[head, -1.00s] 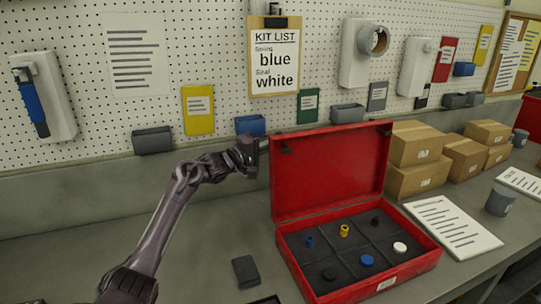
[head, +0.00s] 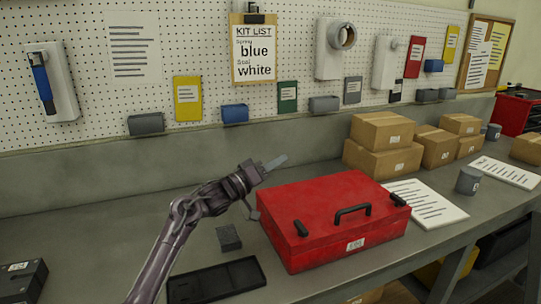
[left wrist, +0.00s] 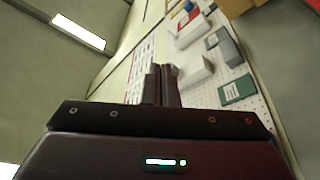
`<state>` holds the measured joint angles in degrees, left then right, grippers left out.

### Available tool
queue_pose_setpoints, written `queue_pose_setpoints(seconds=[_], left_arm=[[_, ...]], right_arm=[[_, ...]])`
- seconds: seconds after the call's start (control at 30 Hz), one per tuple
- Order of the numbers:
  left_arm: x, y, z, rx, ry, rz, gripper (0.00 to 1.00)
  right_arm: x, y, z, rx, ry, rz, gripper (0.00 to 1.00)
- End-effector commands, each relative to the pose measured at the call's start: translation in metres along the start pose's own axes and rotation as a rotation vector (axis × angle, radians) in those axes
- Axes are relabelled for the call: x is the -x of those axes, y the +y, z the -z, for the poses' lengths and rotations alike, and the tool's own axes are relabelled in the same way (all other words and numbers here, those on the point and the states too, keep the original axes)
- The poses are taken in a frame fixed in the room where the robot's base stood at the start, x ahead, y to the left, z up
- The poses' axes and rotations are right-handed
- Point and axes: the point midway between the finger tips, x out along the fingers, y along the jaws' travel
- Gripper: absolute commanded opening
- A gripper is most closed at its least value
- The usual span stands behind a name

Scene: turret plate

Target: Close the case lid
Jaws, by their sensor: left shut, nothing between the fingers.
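The red case (head: 333,215) stands on the grey bench with its lid (head: 325,195) down, so its inside is hidden. My right gripper is not in view.
A dark tray (head: 215,280) and a small grey block (head: 229,238) lie left of the case. The pegboard wall is behind.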

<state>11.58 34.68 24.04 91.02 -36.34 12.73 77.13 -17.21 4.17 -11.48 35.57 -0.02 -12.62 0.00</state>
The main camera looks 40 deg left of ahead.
Motion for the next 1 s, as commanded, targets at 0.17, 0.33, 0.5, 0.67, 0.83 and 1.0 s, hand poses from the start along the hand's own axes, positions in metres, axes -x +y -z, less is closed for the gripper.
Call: queue_pose_setpoints(seconds=[0.17, 0.33, 0.5, 0.67, 0.83, 1.0], left_arm=[[0.016, 0.004, -0.045, -0.154, -0.001, -0.055, 0.00], [0.027, 0.007, -0.076, -0.286, -0.002, -0.101, 0.00], [0.035, 0.006, -0.100, -0.392, -0.002, -0.137, 0.00], [0.041, 0.005, -0.116, -0.397, 0.000, -0.140, 0.00], [0.043, 0.003, -0.124, -0.396, 0.000, -0.139, 0.00], [0.044, 0.003, -0.127, -0.396, 0.000, -0.139, 0.00]], right_arm=[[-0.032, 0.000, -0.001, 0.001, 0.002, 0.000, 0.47], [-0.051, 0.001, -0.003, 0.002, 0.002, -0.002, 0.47], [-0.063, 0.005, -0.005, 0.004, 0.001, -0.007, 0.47], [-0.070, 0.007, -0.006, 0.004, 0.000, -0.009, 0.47], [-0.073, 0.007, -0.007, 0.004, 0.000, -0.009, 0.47], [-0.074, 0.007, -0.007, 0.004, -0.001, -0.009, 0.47]])
